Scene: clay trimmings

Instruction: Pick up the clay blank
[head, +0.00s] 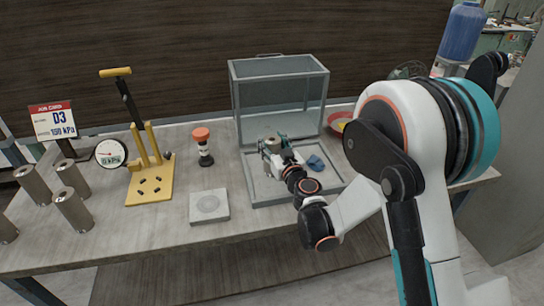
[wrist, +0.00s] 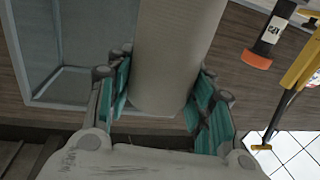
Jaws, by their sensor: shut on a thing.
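The clay blank (wrist: 172,45) is a plain grey-beige cylinder between the teal finger pads in the wrist view. My gripper (wrist: 160,78) is shut on it, with a finger on each side. In the head view my gripper (head: 279,152) is over the grey tray in front of the clear case. A small beige part of the blank (head: 271,144) shows there, and the gripper hides most of it. I cannot tell whether the blank touches the tray.
The clear case (head: 280,97) stands behind the tray (head: 262,194), which holds a blue crumpled thing (head: 315,162). To the left are an orange-topped tool (head: 203,148), a grey square plate (head: 209,206), a yellow press (head: 150,183), a gauge (head: 110,153) and several grey cylinders (head: 73,210).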

